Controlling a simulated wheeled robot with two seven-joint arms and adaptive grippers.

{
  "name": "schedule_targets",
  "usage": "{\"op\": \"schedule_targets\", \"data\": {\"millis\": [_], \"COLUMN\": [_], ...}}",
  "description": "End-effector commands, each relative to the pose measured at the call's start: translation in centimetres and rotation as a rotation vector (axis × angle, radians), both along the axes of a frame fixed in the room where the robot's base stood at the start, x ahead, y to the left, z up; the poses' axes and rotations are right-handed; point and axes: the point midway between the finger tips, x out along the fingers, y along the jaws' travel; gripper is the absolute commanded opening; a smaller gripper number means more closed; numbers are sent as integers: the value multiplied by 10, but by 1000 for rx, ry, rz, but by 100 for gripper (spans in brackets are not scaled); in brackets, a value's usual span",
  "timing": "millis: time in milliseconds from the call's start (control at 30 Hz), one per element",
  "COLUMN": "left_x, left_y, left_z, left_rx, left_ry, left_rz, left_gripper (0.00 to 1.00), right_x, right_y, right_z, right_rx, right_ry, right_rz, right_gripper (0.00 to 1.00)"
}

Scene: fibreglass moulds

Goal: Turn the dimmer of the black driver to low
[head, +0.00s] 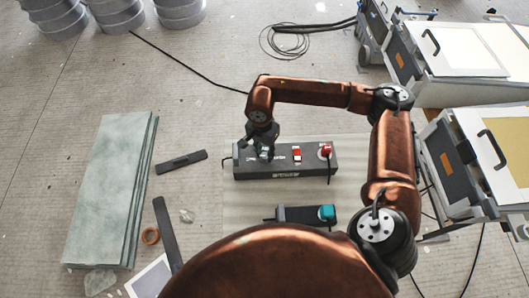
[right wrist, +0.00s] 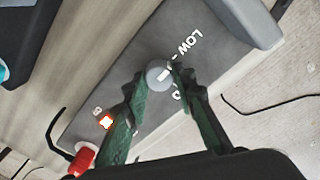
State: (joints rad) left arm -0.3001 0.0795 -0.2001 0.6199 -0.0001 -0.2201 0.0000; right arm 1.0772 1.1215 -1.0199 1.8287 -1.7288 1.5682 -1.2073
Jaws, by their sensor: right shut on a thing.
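The driver (head: 250,172) is a long dark box on a pale mat, with white lettering, a lit red switch (head: 297,154) and a red plug at its right end. My right gripper (head: 264,152) reaches down onto the driver's left part. In the right wrist view its green fingers (right wrist: 158,74) are shut on the round grey dimmer knob (right wrist: 156,71), one on each side. A white mark shows on the knob. The word LOW (right wrist: 187,42) is printed beside it; the other lettering is partly hidden by a finger. My left gripper is not in view.
A smaller dark box (head: 297,215) with a teal plug (head: 326,213) lies in front of the driver. White-topped units (head: 470,45) stand right. Cables cross the floor.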

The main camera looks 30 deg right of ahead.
Motion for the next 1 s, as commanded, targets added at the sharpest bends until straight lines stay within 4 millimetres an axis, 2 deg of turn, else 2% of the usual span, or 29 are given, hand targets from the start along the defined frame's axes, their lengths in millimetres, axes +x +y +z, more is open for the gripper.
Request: {"op": "schedule_targets", "data": {"millis": [367,400,600,667,1000], "left_x": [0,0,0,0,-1], "left_y": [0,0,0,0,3], "left_z": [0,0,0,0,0], "left_rx": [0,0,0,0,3], "left_ry": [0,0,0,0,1], "left_rz": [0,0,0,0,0], "left_gripper": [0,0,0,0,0], "right_x": [0,0,0,0,1], "right_y": [1,1,1,1,0], "right_z": [1,1,0,0,6], "right_rx": [2,2,2,0,0], "right_ry": [0,0,0,0,-1], "right_rz": [7,7,5,5,4], "right_gripper": [0,26,40,42,42]}}
